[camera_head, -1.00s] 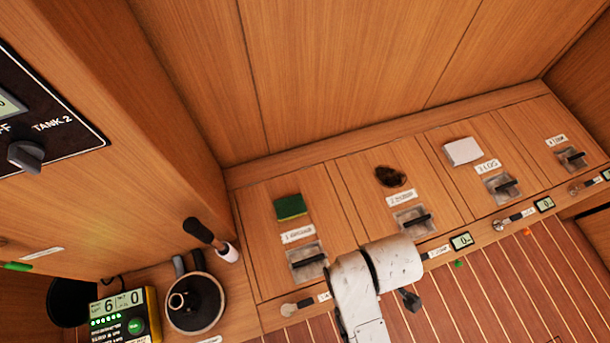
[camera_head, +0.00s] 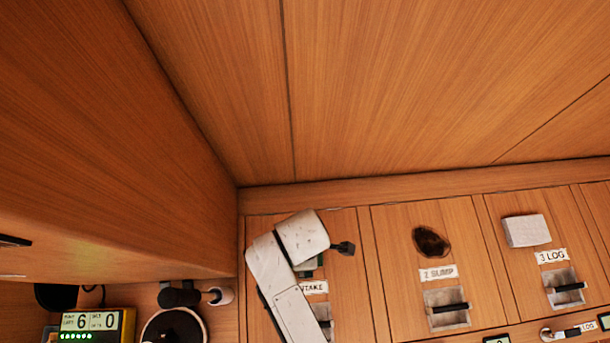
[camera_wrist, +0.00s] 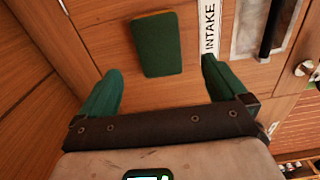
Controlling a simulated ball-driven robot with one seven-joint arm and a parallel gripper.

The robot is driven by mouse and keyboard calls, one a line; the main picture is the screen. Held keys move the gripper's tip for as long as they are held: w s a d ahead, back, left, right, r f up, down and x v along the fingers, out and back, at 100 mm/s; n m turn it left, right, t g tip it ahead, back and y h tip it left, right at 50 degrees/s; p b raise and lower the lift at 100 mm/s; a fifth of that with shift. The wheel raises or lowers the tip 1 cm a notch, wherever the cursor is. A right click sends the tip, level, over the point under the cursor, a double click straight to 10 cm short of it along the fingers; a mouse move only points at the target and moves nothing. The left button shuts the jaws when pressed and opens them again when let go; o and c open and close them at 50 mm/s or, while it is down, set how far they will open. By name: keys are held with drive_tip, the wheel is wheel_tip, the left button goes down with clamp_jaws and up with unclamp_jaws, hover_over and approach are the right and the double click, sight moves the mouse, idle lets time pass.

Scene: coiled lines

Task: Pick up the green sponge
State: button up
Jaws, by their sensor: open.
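The green sponge (camera_wrist: 159,45) lies flat on the wooden panel beside the INTAKE label in the wrist view, with a thin yellow-brown edge along its top. In the head view only a sliver of it (camera_head: 312,267) shows, as my arm covers most of it. My gripper (camera_wrist: 160,75) has its two green fingers spread wide. It is empty, with the sponge beyond and roughly between the fingertips, apart from both.
The INTAKE label (camera_wrist: 210,28) and a recessed black handle (camera_wrist: 271,25) lie right of the sponge. In the head view, a dark brown lump (camera_head: 431,241) and a pale block (camera_head: 526,231) lie on neighbouring panels. A tall wooden wall (camera_head: 390,90) rises behind.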

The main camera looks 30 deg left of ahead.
wheel_tip(320, 180, down, 7)
drive_tip(key=shift+r+b, duration=0.2)
drive_tip(key=shift+b, duration=1.05)
drive_tip(key=shift+c, duration=0.5)
drive_tip(key=c, duration=1)
drive_tip(key=shift+w, duration=0.1)
drive_tip(key=shift+r, duration=0.1)
